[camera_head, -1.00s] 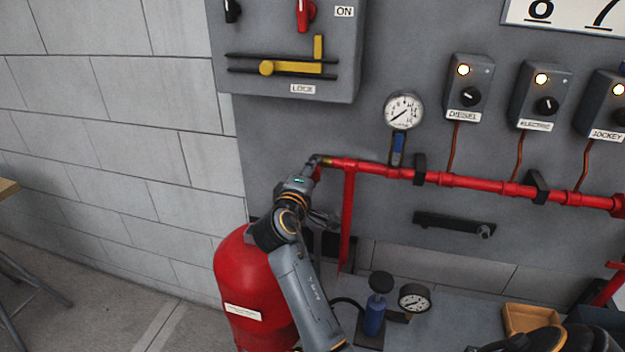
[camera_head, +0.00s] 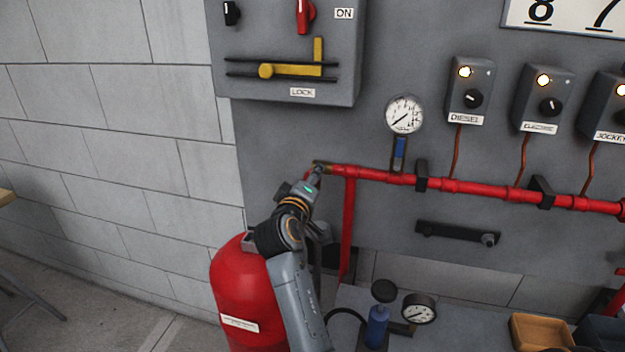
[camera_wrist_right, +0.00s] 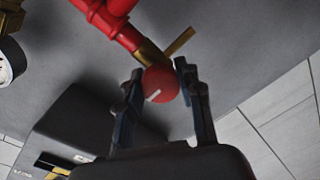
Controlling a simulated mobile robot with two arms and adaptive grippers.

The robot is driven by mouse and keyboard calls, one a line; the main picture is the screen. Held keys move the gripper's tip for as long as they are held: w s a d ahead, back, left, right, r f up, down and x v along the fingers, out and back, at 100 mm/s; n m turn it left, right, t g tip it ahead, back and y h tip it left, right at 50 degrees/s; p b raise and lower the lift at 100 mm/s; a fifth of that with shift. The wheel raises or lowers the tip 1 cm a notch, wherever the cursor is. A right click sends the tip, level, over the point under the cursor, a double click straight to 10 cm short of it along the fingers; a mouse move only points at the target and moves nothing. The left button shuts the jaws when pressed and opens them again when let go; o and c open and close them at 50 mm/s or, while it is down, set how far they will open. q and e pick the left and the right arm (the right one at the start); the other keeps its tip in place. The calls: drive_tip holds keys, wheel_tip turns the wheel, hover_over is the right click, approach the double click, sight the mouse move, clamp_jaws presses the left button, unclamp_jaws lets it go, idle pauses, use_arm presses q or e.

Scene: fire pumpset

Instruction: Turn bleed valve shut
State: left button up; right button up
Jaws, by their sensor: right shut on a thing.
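The bleed valve sits at the left end of the red pipe. In the right wrist view its round red knob (camera_wrist_right: 160,84) carries a white mark, and a brass stem or spout (camera_wrist_right: 180,41) sticks out beside it. My right gripper (camera_wrist_right: 158,74) is shut on the knob, one finger on each side. In the head view my right gripper (camera_head: 315,172) reaches up to the brass pipe end (camera_head: 322,164) and hides most of the knob. My left gripper is not in view.
The red pipe (camera_head: 470,188) runs right along the grey panel, under a pressure gauge (camera_head: 404,114). A blue hand pump (camera_head: 377,325) and a small gauge (camera_head: 419,308) stand low in front. A grey lock box (camera_head: 285,85) hangs above.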

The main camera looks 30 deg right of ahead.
drive_tip(key=shift+f, duration=0.1)
drive_tip(key=o, duration=1.2)
